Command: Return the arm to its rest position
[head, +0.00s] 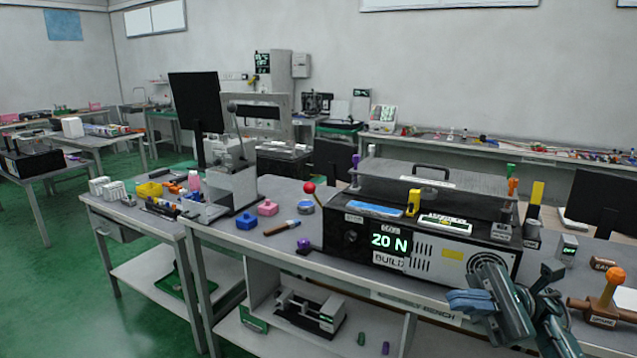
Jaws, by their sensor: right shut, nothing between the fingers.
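My right arm comes in at the lower right, in front of the bench. Its gripper (468,302) is shut and empty, with its fingers towards the left. It is in front of the right end of a dark box fixture (345,233) with a green "20 N" readout and a "BUILD" label. A lever with a red ball (310,187) stands near the left end of that box, well away from the gripper. An orange-knobbed brown fixture (608,290) stands right of my arm. My left gripper is not in view.
A grey press-like machine (232,185) stands at the left. A monitor (605,203) is at the right. The bench's front left is fairly clear.

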